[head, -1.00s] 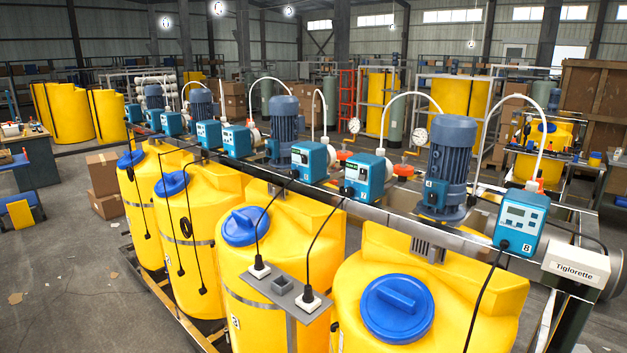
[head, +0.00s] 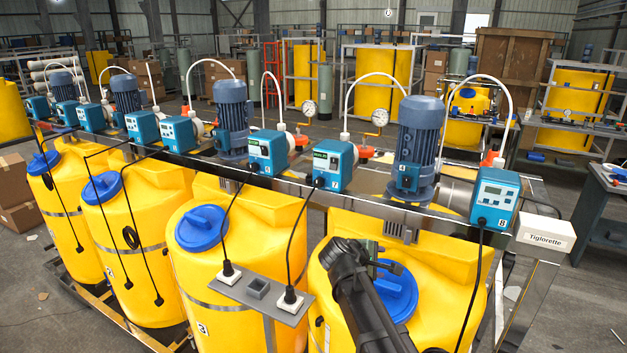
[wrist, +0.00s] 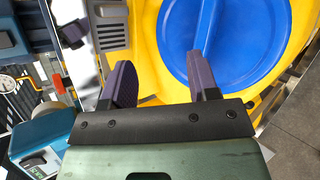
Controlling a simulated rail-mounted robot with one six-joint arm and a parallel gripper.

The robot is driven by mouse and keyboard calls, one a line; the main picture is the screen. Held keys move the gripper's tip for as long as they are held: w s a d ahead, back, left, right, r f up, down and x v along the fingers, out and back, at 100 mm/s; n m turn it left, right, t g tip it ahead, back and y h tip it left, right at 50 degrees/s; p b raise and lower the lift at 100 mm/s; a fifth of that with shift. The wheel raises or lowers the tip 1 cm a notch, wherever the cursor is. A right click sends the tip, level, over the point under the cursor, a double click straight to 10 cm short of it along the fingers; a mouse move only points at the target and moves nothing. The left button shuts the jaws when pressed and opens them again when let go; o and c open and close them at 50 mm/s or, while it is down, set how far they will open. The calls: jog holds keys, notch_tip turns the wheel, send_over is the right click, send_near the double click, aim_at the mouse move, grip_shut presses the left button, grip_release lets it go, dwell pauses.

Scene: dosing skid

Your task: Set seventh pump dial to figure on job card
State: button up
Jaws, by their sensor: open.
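The seventh pump (head: 332,165) is a blue box marked 7 on the skid rail, with a lit green display; its dial is too small to read. My gripper (wrist: 160,65) is open and empty in the wrist view, its two dark fingers spread over a yellow tank and its blue lid (wrist: 225,40). In the head view my dark arm rises from the bottom, with its end over the front tank's lid (head: 398,292), apart from the pump. A blue pump housing (wrist: 38,135) shows at the wrist view's lower left; its number is not legible. No job card is recognisable.
Pump 6 (head: 268,152) stands left of pump 7, and a blue motor (head: 418,148) and pump 8 (head: 493,197) stand right. A grey socket bracket (head: 258,291) with black cables hangs before the tanks.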

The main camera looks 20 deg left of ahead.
jog(key=w+a+r+n+t+y+p, duration=0.1)
jog(key=w+a+r+n+t, duration=0.1)
jog(key=a+r+n, duration=0.3)
jog(key=w+a+r+n+t, duration=0.2)
jog(key=a, duration=0.5)
jog(key=n+t+y, duration=0.3)
jog(key=n+t, duration=0.1)
jog(key=n, duration=0.4)
send_near(317, 183)
jog(key=w, duration=1)
jog(key=shift+d+f+p, duration=0.15)
jog(key=shift+d+p, duration=0.15)
jog(key=shift+d, duration=0.1)
jog(key=c, duration=0.9)
jog(key=shift+c, duration=0.2)
